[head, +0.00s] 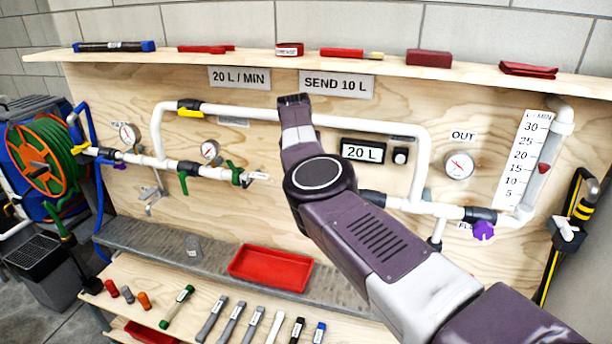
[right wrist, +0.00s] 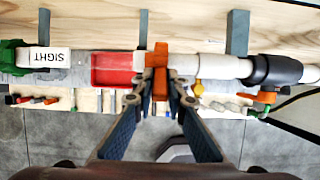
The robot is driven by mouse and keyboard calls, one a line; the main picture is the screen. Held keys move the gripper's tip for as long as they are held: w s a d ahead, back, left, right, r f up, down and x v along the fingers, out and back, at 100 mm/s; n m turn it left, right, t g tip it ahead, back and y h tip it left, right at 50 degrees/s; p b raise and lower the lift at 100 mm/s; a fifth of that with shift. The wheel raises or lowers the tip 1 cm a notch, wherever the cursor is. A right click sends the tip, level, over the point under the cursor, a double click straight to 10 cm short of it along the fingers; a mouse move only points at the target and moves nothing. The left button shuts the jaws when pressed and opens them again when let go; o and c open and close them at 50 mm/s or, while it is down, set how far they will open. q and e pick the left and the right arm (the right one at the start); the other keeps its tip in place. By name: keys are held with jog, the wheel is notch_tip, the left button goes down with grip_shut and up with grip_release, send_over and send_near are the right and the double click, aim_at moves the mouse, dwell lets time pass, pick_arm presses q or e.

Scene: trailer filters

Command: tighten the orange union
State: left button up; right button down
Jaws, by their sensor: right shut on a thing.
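The orange union (right wrist: 160,62) sits on the white pipe (right wrist: 213,66) in the right wrist view. My right gripper (right wrist: 160,80) is shut on its upright orange part, with one finger on each side. In the head view my right arm covers the middle of the pipe run, so the union and the right gripper are hidden there. My left gripper is not in view.
A green-handled valve (head: 235,172) is left of my arm; a purple knob (head: 483,230) is at the right. A display reading 20 L (head: 362,152) is right of my wrist. A red tray (head: 270,267) lies below; several tools lie on the lower shelf.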

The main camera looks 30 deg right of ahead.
dwell(0.3)
jog(key=c, duration=1.9)
grip_release()
jog(key=shift+f, duration=0.1)
jog(key=shift+c, duration=0.2)
jog(key=v, duration=1.2)
jog(key=shift+w+d, duration=0.1)
